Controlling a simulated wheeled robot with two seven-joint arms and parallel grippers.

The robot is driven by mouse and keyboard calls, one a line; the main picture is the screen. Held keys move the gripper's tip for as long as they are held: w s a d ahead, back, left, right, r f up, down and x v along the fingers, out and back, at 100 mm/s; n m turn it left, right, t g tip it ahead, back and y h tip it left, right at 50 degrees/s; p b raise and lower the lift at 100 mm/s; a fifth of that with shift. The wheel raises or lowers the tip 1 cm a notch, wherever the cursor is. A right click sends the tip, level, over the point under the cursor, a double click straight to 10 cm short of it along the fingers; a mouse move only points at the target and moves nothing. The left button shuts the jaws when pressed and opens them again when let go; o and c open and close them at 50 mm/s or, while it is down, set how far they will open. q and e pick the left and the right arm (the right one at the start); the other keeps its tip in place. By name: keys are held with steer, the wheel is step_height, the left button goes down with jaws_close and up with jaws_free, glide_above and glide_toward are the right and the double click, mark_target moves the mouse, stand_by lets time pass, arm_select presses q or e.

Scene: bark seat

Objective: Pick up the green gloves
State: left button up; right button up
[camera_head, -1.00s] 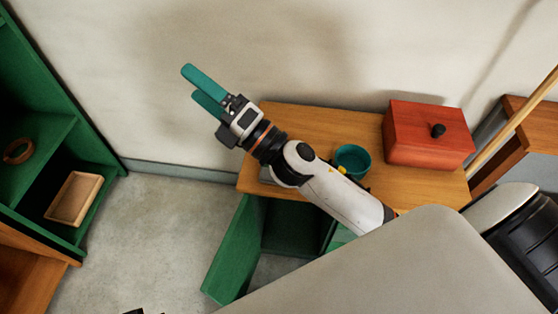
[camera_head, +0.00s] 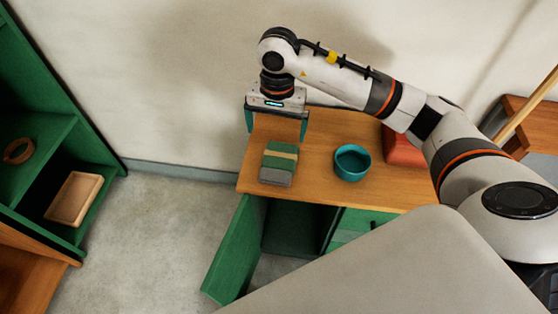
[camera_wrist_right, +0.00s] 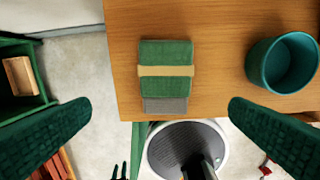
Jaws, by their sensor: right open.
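The green gloves (camera_head: 280,156) lie as a folded bundle with a tan band and a grey end, on the left part of the wooden cabinet top. They also show in the right wrist view (camera_wrist_right: 166,53), lying between the two fingers in the picture's width. My right gripper (camera_head: 276,126) points down above the cabinet top, just behind the gloves in the head view. Its teal fingers are spread wide and empty, and in the right wrist view (camera_wrist_right: 160,108) they frame the gloves without touching them. My left gripper does not show clearly in any view.
A teal bowl (camera_head: 352,163) stands right of the gloves. A red box (camera_head: 402,150) is partly hidden behind my right arm. The wooden cabinet top (camera_head: 318,178) has an open green door (camera_head: 236,250) below. A green shelf (camera_head: 50,135) stands left; the wall is behind.

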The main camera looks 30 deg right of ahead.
glide_above(279, 159)
step_height(279, 159, down, 6)
steer(key=shift+r+b, duration=0.1)
steer(key=shift+b, duration=0.25)
steer(key=shift+f+b, duration=0.3)
steer(key=shift+f, duration=2.75)
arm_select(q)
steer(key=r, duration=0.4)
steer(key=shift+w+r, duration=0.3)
arm_select(e)
steer(key=c, duration=0.9)
